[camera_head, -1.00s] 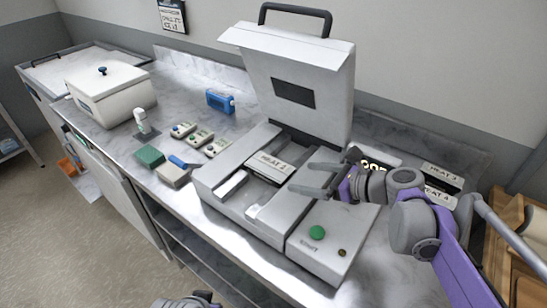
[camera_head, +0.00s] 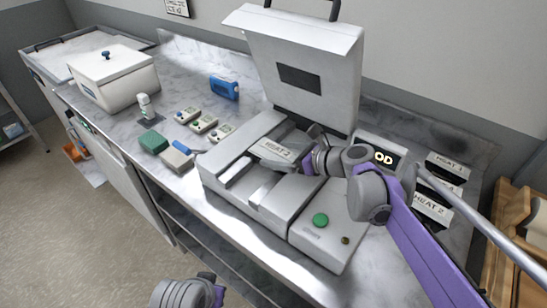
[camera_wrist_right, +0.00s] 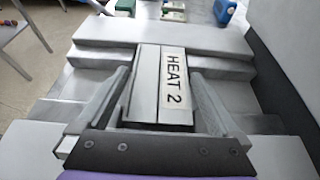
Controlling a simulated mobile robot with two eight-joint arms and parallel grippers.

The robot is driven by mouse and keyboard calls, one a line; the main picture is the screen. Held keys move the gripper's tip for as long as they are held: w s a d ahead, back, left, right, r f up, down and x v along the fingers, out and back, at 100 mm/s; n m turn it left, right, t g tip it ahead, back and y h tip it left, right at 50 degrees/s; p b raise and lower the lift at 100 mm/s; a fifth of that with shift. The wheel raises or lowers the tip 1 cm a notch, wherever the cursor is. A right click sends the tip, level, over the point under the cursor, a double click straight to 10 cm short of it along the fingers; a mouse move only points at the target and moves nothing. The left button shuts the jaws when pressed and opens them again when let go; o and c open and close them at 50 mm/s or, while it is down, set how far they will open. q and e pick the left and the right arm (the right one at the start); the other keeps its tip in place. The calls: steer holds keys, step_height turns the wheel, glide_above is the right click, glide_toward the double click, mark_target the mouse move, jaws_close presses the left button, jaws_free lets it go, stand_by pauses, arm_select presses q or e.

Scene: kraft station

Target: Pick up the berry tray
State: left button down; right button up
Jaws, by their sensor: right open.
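No thing here is plainly marked as a berry tray. Small pale labelled trays (camera_head: 204,124) with small round contents stand in a row on the counter; I cannot tell whether any holds berries. My right gripper (camera_wrist_right: 158,78) is open in the opened machine (camera_head: 305,70). Its fingers are on either side of a pale block labelled HEAT 2 (camera_wrist_right: 174,80), which also shows in the head view (camera_head: 272,148). I cannot tell whether they touch it. Part of my left arm shows at the bottom of the head view; its fingers do not show.
The machine's lid stands raised behind my right gripper. A green button (camera_head: 320,220) is on its front right. Labelled HEAT plates (camera_head: 433,208) lie at right. A white lidded box (camera_head: 115,80), a blue device (camera_head: 224,87) and a green block (camera_head: 153,141) are at left.

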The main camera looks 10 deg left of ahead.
steer(key=shift+w+a+f, duration=0.2)
steer(key=shift+w+a, duration=0.05)
steer(key=shift+a, duration=0.15)
steer(key=shift+d, duration=0.1)
steer(key=c, duration=1.2)
steer(key=shift+r, duration=0.1)
